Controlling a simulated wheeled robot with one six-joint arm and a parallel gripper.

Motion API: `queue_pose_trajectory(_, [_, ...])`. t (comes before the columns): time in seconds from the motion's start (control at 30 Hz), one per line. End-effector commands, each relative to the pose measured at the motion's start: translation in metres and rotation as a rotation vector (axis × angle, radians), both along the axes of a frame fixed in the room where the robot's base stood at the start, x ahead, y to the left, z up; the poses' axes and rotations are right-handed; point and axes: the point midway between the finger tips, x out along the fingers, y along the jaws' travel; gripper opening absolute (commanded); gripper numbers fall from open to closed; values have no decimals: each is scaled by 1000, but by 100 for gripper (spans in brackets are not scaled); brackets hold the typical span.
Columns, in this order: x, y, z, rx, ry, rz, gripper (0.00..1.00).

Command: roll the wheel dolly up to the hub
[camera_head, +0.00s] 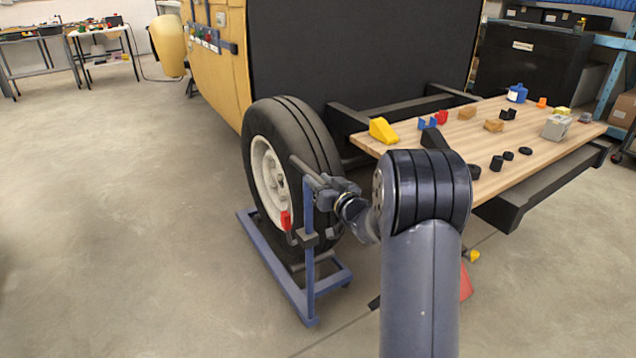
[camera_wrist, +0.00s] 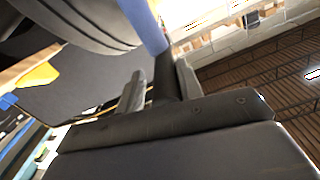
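The wheel dolly is a low blue frame (camera_head: 277,268) with an upright post (camera_head: 309,240) and a red-tipped lever (camera_head: 286,220). A black-tyred wheel (camera_head: 313,140) with a pale rim (camera_head: 267,175) stands upright on it. My gripper (camera_head: 318,183) is at the top of the post, on the near side of the wheel. In the wrist view, a dark bar joined to the blue post (camera_wrist: 145,25) lies between my two grey fingers (camera_wrist: 160,88). Whether both fingers press on it is unclear. The tyre (camera_wrist: 85,25) shows at upper left there. I cannot make out the hub.
A yellow vehicle body (camera_head: 215,65) with a dark panel stands behind the wheel. A wooden-topped bench (camera_head: 540,155) with blocks and small parts is close on the right. A red cone-like object lies under it. Floor (camera_head: 120,200) at left is clear.

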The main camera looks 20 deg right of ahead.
Motion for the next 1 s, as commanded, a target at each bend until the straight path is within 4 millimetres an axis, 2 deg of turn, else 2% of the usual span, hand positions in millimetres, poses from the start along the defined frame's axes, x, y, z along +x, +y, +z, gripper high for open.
queue_pose_trajectory(0.17, [0,0,1,1,-3,-1,45])
queue_pose_trajectory(0.47, [-5,-1,1,0,0,1,45])
queue_pose_trajectory(0.57, [-15,-4,2,-1,0,-1,45])
queue_pose_trajectory(1.0, [-91,-27,1,1,0,-3,45])
